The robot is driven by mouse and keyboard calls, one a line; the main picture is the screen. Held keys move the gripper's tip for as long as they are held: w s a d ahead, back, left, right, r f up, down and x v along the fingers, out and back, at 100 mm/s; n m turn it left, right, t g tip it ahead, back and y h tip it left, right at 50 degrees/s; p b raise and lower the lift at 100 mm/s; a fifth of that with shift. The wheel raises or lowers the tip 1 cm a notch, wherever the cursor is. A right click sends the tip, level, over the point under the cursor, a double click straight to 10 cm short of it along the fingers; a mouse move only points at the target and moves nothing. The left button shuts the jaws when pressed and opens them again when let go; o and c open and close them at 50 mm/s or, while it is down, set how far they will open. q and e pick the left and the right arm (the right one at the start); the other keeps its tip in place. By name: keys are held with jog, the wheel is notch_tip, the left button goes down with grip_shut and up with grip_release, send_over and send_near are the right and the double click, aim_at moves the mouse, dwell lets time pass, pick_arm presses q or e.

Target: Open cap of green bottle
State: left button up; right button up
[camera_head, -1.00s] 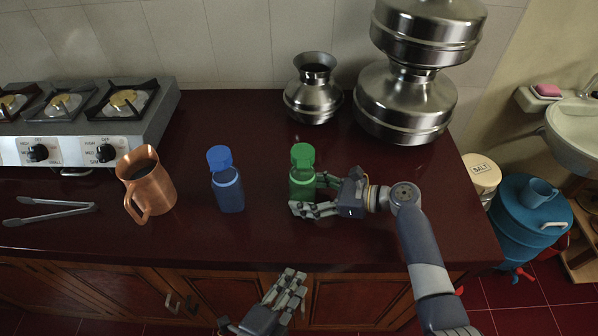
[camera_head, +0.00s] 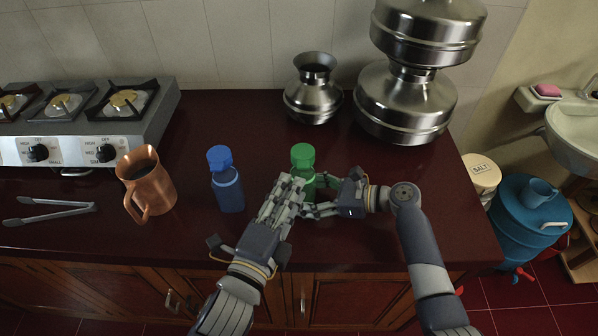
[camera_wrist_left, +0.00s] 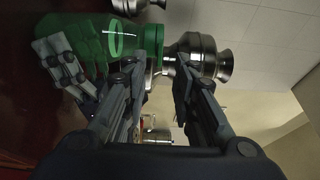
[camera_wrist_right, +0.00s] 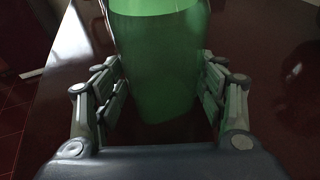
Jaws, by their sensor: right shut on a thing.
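The green bottle (camera_head: 302,158) stands upright on the counter, its cap on top. Its body also fills the middle of the right wrist view (camera_wrist_right: 160,60). My right gripper (camera_head: 318,192) is shut around the lower body from the right. My left gripper (camera_head: 287,188) is just in front and left of the bottle, and hides part of its body in the head view. In the left wrist view, the left fingers (camera_wrist_left: 165,70) are apart with a gap between them. The green cap (camera_wrist_left: 152,42) shows beyond the fingertips, partly hidden by one finger; contact cannot be told.
A blue bottle (camera_head: 227,185) stands left of my left gripper. A copper jug (camera_head: 152,185), tongs (camera_head: 50,213) and a stove (camera_head: 75,125) are further left. Steel pots (camera_head: 313,95) (camera_head: 405,105) stand behind.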

aim_at(302, 169)
pick_arm(q)
jog(key=x, duration=0.5)
jog(key=shift+w+d, duration=0.15)
jog(key=shift+w, duration=0.15)
grip_shut()
